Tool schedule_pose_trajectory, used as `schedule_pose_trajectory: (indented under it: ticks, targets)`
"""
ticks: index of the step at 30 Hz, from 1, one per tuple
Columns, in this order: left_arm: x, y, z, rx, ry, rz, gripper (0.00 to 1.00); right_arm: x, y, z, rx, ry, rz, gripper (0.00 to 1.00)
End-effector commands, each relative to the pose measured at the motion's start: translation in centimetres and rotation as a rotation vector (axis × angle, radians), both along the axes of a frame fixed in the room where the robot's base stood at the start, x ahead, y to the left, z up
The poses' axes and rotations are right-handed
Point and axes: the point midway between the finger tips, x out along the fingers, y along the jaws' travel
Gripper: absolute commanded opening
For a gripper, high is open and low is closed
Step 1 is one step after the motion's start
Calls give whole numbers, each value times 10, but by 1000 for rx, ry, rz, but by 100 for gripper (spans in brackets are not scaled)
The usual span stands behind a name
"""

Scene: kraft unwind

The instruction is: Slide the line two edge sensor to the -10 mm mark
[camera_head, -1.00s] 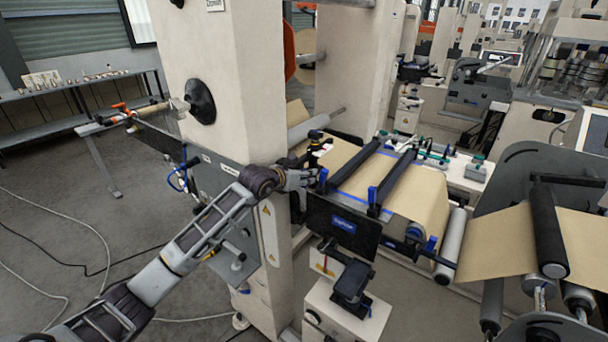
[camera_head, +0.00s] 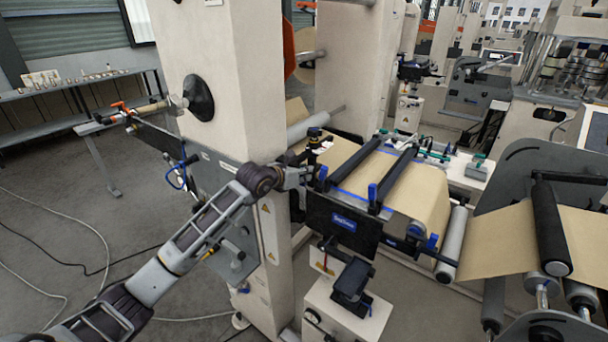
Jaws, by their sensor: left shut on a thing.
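My left arm reaches in from the lower left, and my left gripper (camera_head: 303,177) is beside the near corner of the web table, left of the black clamp bars. It is shut on a small dark part that I take to be the edge sensor (camera_head: 314,160), next to the brown web. The fingertips and the sensor are small and partly hidden here. The scale and its -10 mm mark cannot be read. My right gripper is not in view.
The brown kraft web (camera_head: 415,195) runs over the table under two black bars (camera_head: 392,180) with blue knobs. A black panel (camera_head: 343,222) hangs in front. A beige column (camera_head: 235,90) stands close behind my left wrist.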

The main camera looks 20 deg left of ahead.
Motion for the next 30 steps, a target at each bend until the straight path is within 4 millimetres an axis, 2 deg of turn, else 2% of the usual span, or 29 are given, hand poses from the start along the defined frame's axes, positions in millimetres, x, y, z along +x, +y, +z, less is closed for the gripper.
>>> schedule_pose_trajectory:
  ticks: [4,14,15,20,30]
  targets:
    - [-3,1,-2,0,1,0,0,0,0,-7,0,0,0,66]
    - [-4,2,-1,1,2,0,0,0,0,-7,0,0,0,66]
    - [-4,2,-1,1,2,0,20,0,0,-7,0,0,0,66]
    - [-4,2,-1,0,1,0,39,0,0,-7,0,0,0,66]
    - [-4,2,-1,0,0,0,39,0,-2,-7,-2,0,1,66]
